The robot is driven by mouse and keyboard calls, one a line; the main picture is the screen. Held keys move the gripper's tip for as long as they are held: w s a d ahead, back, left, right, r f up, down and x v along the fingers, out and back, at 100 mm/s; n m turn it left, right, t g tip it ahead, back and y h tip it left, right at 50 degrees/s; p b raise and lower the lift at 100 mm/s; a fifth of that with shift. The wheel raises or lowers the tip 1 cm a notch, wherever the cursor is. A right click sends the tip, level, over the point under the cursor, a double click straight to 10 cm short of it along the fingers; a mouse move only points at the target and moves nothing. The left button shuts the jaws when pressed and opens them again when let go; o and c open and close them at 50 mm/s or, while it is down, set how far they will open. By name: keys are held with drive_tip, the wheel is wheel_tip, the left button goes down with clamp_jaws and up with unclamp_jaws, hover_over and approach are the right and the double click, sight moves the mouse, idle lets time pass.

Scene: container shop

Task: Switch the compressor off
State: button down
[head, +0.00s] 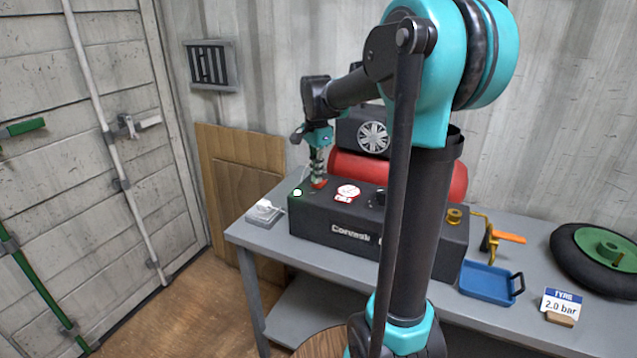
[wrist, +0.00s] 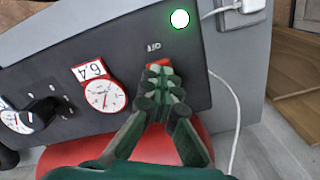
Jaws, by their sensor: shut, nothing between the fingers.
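The compressor has a dark control box (head: 330,225) in front of a red tank (head: 345,168). A round lamp (wrist: 180,18) near the panel's edge glows white with a green rim. My gripper (wrist: 160,78) is shut and empty, its fingertips right over the switch. I cannot tell whether they touch it. Its green fingers also show in the head view (head: 317,168), pointing down at the panel.
A gauge (wrist: 104,95) with a 6.4 tag and a black knob (wrist: 42,111) sit farther along the panel. A white plug (head: 264,207) stands beside the box. A blue tray (head: 487,283), a tyre sign (head: 561,303) and a wheel (head: 603,250) are on the grey table to the right.

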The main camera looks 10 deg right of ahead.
drive_tip(key=shift+f, duration=0.55)
idle(0.4)
drive_tip(key=shift+r, duration=3.5)
drive_tip(key=shift+s, duration=0.1)
